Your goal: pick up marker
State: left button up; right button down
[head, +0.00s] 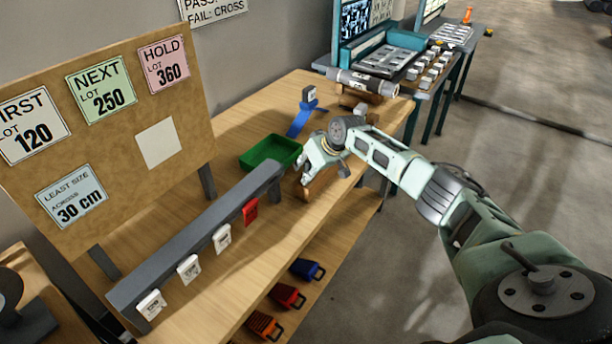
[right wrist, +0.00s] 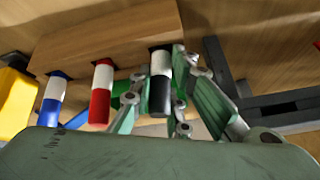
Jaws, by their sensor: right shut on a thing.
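A black-and-white marker (right wrist: 160,82) stands in a hole of the wooden block (right wrist: 105,38) in the right wrist view. My right gripper (right wrist: 166,70) has its fingers on both sides of this marker and is shut on it. A red-and-white marker (right wrist: 102,92) and a blue-and-white marker (right wrist: 54,98) sit in the same block to the left, apart from the fingers. In the head view my right gripper (head: 308,170) reaches down at the bench's front edge and hides most of the block and the markers. My left gripper is not in view.
A green tray (head: 270,150) lies just left of my right gripper. A long grey rail (head: 195,225) with white tags and a red tag runs along the bench (head: 265,235). A grey roll (head: 362,83) rests on wooden supports at the far end. A yellow object (right wrist: 14,100) is beside the block.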

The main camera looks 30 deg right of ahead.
jog(key=shift+a, duration=0.15)
notch_tip(320, 180, up, 9)
jog(key=shift+a+r+b, duration=0.1)
jog(key=shift+r+b, duration=0.05)
jog(key=shift+b, duration=0.8)
jog(key=shift+r, duration=0.4)
jog(key=c, duration=2.3)
grip_release()
grip_shut()
notch_tip(320, 180, up, 7)
jog(key=p, duration=0.7)
